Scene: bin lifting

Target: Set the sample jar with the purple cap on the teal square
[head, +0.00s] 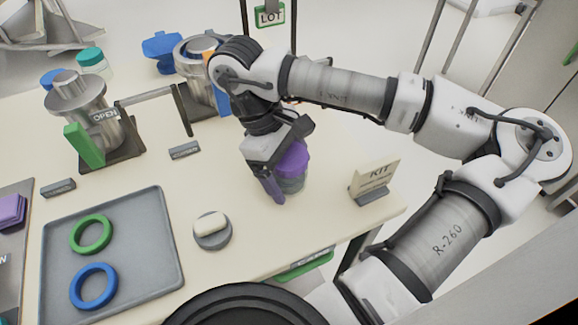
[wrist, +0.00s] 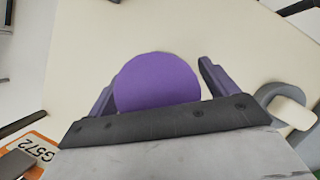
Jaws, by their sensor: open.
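The sample jar with the purple cap (head: 292,160) stands upright on the cream table. Its clear lower body shows below the cap, partly hidden by my gripper. My gripper (head: 283,178) is open and lowered over the jar, with one purple finger visible on its near left side. In the wrist view, the purple cap (wrist: 157,82) lies between the two spread fingers of my gripper (wrist: 155,80). There is a visible gap to the right finger, while the left finger looks close; I cannot tell if it touches. I see no teal square in either view.
A grey tray (head: 150,262) holds a green ring (head: 90,234) and a blue ring (head: 94,286). A round dish with a white piece (head: 211,224) sits front left of the jar. A KIT sign (head: 374,180) stands right. Metal canisters (head: 82,105) and a teal-capped jar (head: 90,57) are behind.

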